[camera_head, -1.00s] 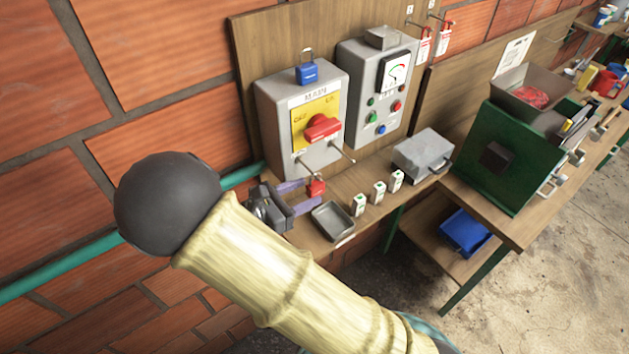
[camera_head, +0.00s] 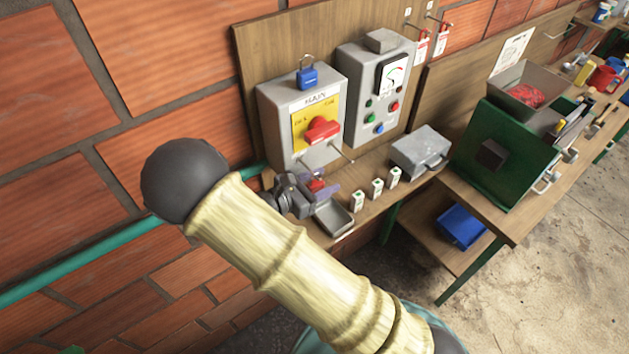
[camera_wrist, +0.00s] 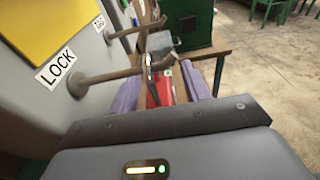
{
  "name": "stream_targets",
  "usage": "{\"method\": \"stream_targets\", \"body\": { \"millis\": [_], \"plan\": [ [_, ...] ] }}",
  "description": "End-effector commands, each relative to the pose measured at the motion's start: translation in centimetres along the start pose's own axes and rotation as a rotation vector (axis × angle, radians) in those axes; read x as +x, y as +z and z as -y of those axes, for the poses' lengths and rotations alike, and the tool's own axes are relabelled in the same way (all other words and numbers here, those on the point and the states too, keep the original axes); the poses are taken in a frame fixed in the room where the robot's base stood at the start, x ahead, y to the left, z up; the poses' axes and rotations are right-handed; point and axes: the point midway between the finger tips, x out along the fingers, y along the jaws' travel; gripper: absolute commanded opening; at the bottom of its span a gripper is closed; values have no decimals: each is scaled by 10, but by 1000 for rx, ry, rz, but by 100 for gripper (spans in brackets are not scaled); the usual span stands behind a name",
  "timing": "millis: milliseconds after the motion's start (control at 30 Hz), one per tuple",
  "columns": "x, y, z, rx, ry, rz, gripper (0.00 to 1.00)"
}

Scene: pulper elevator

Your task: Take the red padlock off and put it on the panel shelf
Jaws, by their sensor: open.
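The red padlock (camera_head: 316,185) is below the grey MAIN switch box (camera_head: 272,122), by the end of the left peg. In the wrist view the red padlock (camera_wrist: 160,91) is between my purple fingers, its shackle at the tip of the peg beside the LOCK label; whether the shackle loops round the peg is unclear. My gripper (camera_head: 323,184) is open, with a finger on each side of the padlock; it also shows in the wrist view (camera_wrist: 161,86). Contact cannot be told. The wooden panel shelf (camera_head: 373,167) runs below the boxes.
A grey tray (camera_head: 335,217), several small white-and-green blocks (camera_head: 377,188) and a grey metal case (camera_head: 420,150) stand on the shelf. A blue padlock (camera_head: 307,77) is on top of the MAIN box. A second peg (camera_head: 341,152) sticks out to the right.

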Motion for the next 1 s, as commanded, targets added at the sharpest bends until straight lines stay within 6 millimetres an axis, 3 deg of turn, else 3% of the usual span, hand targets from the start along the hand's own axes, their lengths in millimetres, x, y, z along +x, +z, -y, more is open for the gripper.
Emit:
{"method": "stream_targets", "body": {
  "millis": [467,567,733,1000],
  "plan": [
    [0,-1,0,0,1,0,47],
    [0,-1,0,0,1,0,34],
    [0,-1,0,0,1,0,0],
    [0,0,0,0,1,0,0]
  ]
}}
